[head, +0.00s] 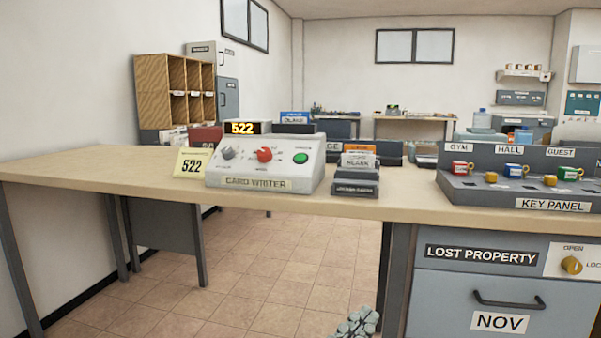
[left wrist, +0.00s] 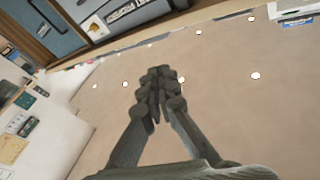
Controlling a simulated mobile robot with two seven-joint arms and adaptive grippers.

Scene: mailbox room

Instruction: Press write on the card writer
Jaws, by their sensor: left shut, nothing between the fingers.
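The card writer (head: 262,184) is a white sloped box on the wooden counter, left of centre in the head view. Its face has a grey knob (head: 228,153), a red knob (head: 264,154) and a green button (head: 300,158). A display (head: 243,128) on top reads 522 in yellow. A pale yellow card (head: 191,163) reading 522 stands at its left. My left gripper (head: 357,320) is low at the bottom edge of the head view, below the counter and apart from the card writer. In the left wrist view its fingers (left wrist: 157,88) are shut and empty.
The counter (head: 90,170) is bare at the left. A dark card holder (head: 355,188) stands right of the card writer. The key panel (head: 515,190) with coloured-tagged keys is further right, above the grey lost property drawer (head: 480,285). The counter's front edge lies above my left gripper in the picture.

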